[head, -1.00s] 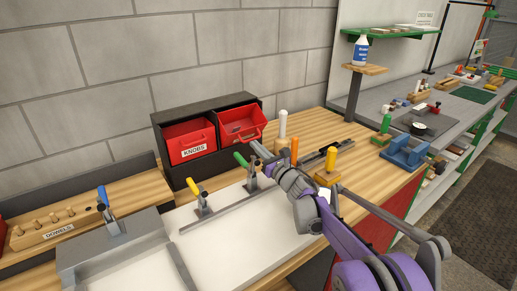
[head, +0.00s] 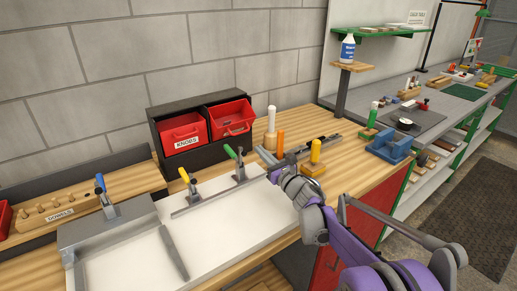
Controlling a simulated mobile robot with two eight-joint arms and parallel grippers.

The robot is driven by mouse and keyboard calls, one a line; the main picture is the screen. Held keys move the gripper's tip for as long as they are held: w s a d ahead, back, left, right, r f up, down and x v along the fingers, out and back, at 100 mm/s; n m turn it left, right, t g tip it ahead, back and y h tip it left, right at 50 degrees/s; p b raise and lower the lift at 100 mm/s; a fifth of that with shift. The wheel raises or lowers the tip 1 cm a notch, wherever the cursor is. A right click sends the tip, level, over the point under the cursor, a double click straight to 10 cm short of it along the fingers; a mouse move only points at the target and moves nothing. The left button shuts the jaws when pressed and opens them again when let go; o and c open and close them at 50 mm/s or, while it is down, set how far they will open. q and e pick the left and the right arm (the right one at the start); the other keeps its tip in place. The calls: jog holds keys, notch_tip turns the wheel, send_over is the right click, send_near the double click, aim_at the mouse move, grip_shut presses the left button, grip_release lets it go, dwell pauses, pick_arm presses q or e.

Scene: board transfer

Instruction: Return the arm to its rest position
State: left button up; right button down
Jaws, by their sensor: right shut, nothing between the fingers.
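My right arm comes in from the lower right, purple and grey. Its gripper (head: 266,157) is at the right end of the white board (head: 215,222), near the green-handled clamp (head: 238,166). The gripper is shut and empty. Whether it touches anything beneath cannot be told from this angle. My left gripper is not in view.
Red bins (head: 183,133) stand in a black rack at the wall. A blue vise (head: 390,147) is farther right.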

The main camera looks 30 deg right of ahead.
jog(key=shift+s, duration=0.35)
jog(key=s+a+r+m+g+h+p, duration=0.1)
jog(key=s+a+m+g+h+p, duration=0.3)
jog(key=m, duration=0.6)
jog(key=s+a+r+m+h+p, duration=0.1)
jog(key=s+r+m+h+p, duration=0.1)
jog(key=s+m, duration=0.6)
jog(key=s+a+f+m+g+y+p, duration=0.1)
jog(key=s+a+f+m+g, duration=0.2)
jog(key=s+a+f+m, duration=0.1)
jog(key=s+a+f+m+g+y+p, duration=0.1)
jog(key=s+a+f+m+g+p, duration=0.1)
jog(key=s+a+m, duration=0.4)
jog(key=s+a+f+m+g+y+p, duration=0.2)
jog(key=s+a+f+m+g, duration=0.2)
jog(key=s+m, duration=0.5)
jog(key=s+f+g, duration=0.1)
jog(key=s+f, duration=0.1)
jog(key=s, duration=0.2)
jog(key=shift+s+a, duration=0.15)
jog(key=shift+a, duration=0.25)
